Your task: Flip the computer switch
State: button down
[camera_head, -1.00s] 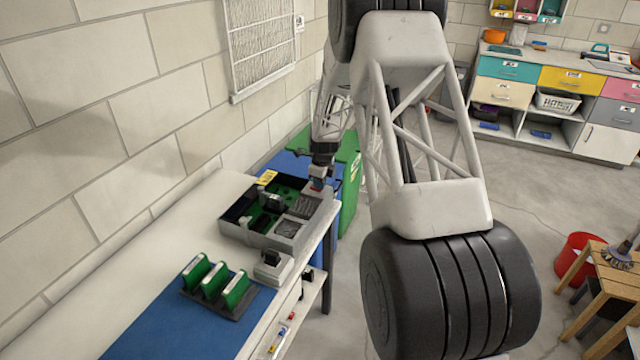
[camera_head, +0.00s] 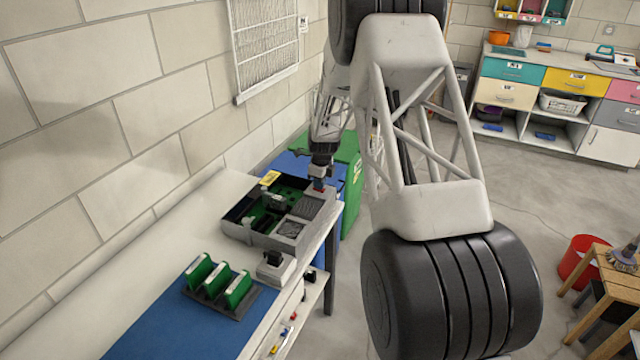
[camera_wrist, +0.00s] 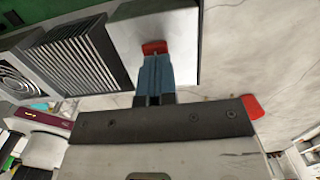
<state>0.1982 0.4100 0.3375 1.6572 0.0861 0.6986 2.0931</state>
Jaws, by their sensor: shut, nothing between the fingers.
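The computer is an open grey case (camera_head: 262,240) on the workbench, with green boards inside. Its red switch (camera_wrist: 154,47) is on a light grey block at the case's back right corner. In the wrist view my gripper (camera_wrist: 155,60) has its blue-grey fingers shut together, empty, with the tips right at the near edge of the switch. They seem to touch it or nearly so; the exact contact is hard to tell. In the head view my gripper (camera_head: 319,183) points down onto that corner, covering part of the switch.
Green boards in a dark rack (camera_head: 218,287) stand on a blue mat (camera_head: 165,325) in front. A small light box with a dark top (camera_head: 274,267) sits by the bench edge. A green bin (camera_head: 352,180) stands behind the bench. A tiled wall borders the left.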

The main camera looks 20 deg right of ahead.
notch_tip(320, 180, up, 14)
jog(key=shift+s+d, duration=0.35)
dwell(0.4)
dwell(0.3)
jog(key=s+a+r+n, duration=0.4)
jog(key=s+r, duration=0.1)
jog(key=s, duration=0.3)
jog(key=s+a+r+n+t, duration=0.1)
jog(key=s+a+r+n, duration=0.25)
jog(key=s+r, duration=0.35)
jog(key=s+a+r+n, duration=0.3)
jog(key=s+r+n, duration=0.15)
jog(key=s, duration=0.55)
jog(key=s+a+n, duration=0.3)
jog(key=s+n, duration=0.4)
jog(key=s, duration=0.7)
jog(key=s+a+n+t, duration=0.1)
jog(key=s+a+n, duration=0.2)
jog(key=s+n, duration=0.4)
jog(key=s+f, duration=0.1)
jog(key=s, duration=0.7)
jog(key=shift+s+n+h, duration=0.25)
jog(key=shift+n+h, duration=0.15)
